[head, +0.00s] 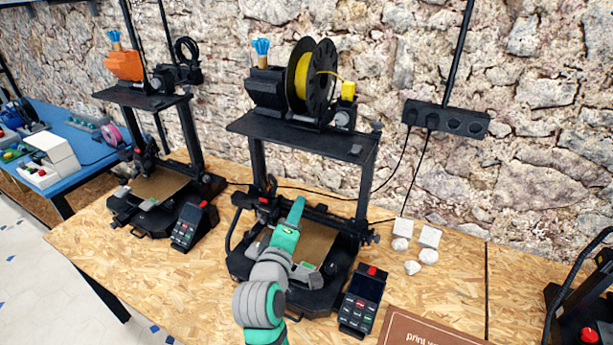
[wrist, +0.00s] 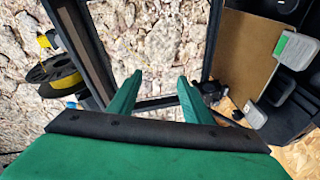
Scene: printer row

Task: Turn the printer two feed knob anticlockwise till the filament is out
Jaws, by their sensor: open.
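The middle printer (head: 335,138) is a black frame with a yellow filament spool (head: 302,82) on its top shelf. The spool also shows at the left of the wrist view (wrist: 55,78). A small yellow block (head: 348,90) sits right of the spool above a dark round part; I cannot tell whether either is the feed knob. A strand of yellow filament (head: 328,73) runs from the spool toward it. My gripper (head: 298,203) is in front of the printer's frame, over its bed and below the shelf. In the wrist view its two green fingers (wrist: 158,85) are apart with nothing between them.
A control box (head: 361,302) with a red knob stands at the printer's front right. White cubes and pale lumps (head: 415,245) lie right of the printer. Another printer (head: 160,170) stands left. A power strip (head: 446,118) hangs on the stone wall. A brown sign (head: 425,332) lies at the front.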

